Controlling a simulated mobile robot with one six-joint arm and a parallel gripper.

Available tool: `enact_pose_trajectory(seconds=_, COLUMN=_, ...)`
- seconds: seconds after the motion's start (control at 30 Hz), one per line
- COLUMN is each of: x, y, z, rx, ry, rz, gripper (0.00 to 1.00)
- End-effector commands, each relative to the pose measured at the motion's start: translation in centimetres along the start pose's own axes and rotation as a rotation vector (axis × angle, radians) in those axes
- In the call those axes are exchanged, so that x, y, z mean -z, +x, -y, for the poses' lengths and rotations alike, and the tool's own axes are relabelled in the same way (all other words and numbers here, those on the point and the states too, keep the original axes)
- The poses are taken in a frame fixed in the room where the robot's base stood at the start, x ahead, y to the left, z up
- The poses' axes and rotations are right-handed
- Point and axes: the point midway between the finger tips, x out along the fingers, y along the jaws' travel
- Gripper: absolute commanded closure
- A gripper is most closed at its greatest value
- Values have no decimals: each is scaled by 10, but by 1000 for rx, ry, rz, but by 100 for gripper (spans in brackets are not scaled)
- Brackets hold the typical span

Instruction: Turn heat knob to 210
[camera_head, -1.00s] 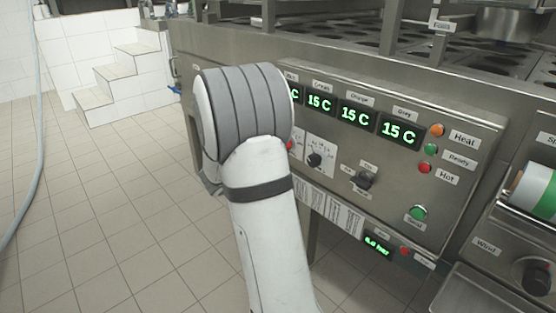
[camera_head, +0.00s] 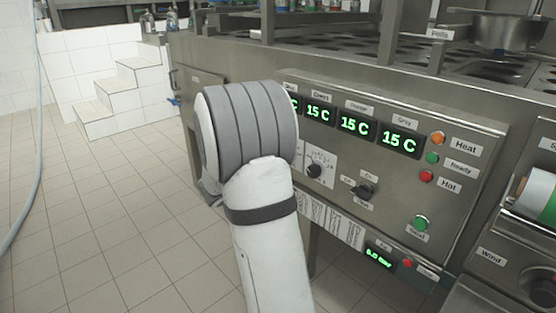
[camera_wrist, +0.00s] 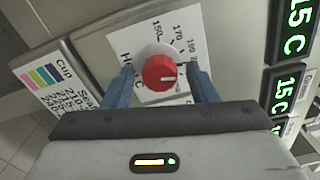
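The heat knob (camera_wrist: 160,72) is a red cap with a white mark on a pale base, on a white dial plate (camera_wrist: 200,30) in the wrist view. Scale numbers such as 150, 170 and 190 show along its top right. In the head view my arm hides this knob and my fingers.
The steel panel (camera_head: 470,150) carries green 15 C displays (camera_head: 355,126), a smaller black knob (camera_head: 314,170), a black switch (camera_head: 363,191) and a green button (camera_head: 420,223). A cup chart (camera_wrist: 55,80) is left of the dial. Tiled floor (camera_head: 110,220) is clear on the left.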

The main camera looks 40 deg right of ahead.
Motion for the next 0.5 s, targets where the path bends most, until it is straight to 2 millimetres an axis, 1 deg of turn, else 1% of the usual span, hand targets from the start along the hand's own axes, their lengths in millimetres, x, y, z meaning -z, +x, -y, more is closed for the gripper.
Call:
enact_pose_trajectory(seconds=0.27, x=-1, y=-2, z=0, rx=-1, ry=0, rz=3, gripper=46)
enact_pose_trajectory(seconds=0.37, x=-2, y=-12, z=1, rx=-2, ry=-1, rz=6, gripper=46)
enact_pose_trajectory(seconds=0.5, x=-2, y=-36, z=2, rx=-2, ry=-3, rz=7, gripper=46)
